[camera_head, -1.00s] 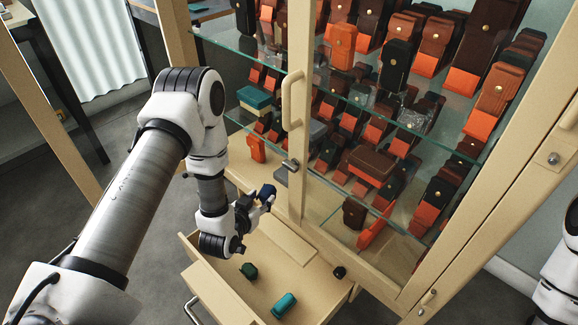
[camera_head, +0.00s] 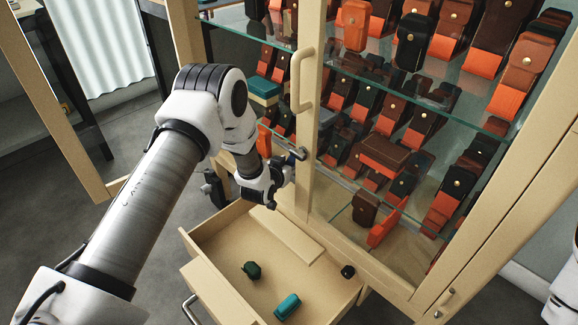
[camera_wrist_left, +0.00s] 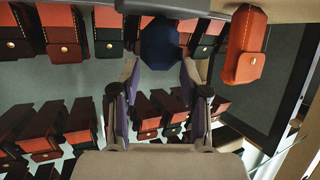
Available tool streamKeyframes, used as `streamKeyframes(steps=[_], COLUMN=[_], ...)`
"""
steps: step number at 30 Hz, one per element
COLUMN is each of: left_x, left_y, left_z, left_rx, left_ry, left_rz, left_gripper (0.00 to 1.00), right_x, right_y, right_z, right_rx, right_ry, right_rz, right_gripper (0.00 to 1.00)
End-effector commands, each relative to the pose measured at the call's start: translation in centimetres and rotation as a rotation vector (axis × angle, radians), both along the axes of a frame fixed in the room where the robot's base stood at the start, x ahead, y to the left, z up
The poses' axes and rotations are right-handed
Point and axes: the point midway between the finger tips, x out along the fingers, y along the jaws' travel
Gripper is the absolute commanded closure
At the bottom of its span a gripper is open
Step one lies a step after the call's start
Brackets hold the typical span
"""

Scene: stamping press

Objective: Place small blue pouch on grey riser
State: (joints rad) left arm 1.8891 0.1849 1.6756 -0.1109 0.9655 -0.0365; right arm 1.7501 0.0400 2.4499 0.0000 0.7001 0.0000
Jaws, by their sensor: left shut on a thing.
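My left gripper (camera_head: 289,161) is inside the open left side of the cabinet, near the door frame post. In the left wrist view its two fingers (camera_wrist_left: 160,75) are closed on the small dark blue pouch (camera_wrist_left: 160,42), which sticks out past the fingertips. In the head view only a little of the blue pouch (camera_head: 298,153) shows at the fingertips. I cannot pick out the grey riser with certainty; my arm and the post hide part of the shelf. My right gripper is out of view.
The cabinet's glass shelves (camera_head: 480,118) hold many brown, black and orange pouches. An orange pouch (camera_wrist_left: 245,45) stands close to the fingers in the wrist view. Below, an open drawer (camera_head: 225,285) holds a green pouch (camera_head: 251,270), a teal pouch (camera_head: 287,306) and a black one (camera_head: 347,271).

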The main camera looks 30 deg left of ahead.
Motion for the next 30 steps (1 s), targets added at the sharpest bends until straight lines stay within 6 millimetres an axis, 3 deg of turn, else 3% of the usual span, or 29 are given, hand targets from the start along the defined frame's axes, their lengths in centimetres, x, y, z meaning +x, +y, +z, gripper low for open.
streamKeyframes(steps=[4,5,6,18,23,30], left_x=[0.0,0.0,0.0,-0.4,-3.2,-8.9], left_y=[0.0,0.0,0.0,0.0,-0.2,-0.5], left_z=[-0.4,-0.3,-0.3,0.3,1.8,4.0], left_rx=[0.0,0.0,0.0,-0.001,-0.002,-0.002], left_ry=[0.0,0.0,0.0,0.001,0.004,0.004], left_rz=[0.0,0.0,0.0,0.0,0.001,0.001], left_gripper=[0.89,0.45,0.3,0.3,0.3,0.3], right_x=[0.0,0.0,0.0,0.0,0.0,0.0], right_y=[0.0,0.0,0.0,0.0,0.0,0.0], right_z=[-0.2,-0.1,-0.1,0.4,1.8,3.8], right_rx=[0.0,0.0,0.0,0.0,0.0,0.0], right_ry=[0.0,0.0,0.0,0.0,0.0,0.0], right_rz=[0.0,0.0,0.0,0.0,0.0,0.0], right_gripper=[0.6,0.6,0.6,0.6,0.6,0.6])
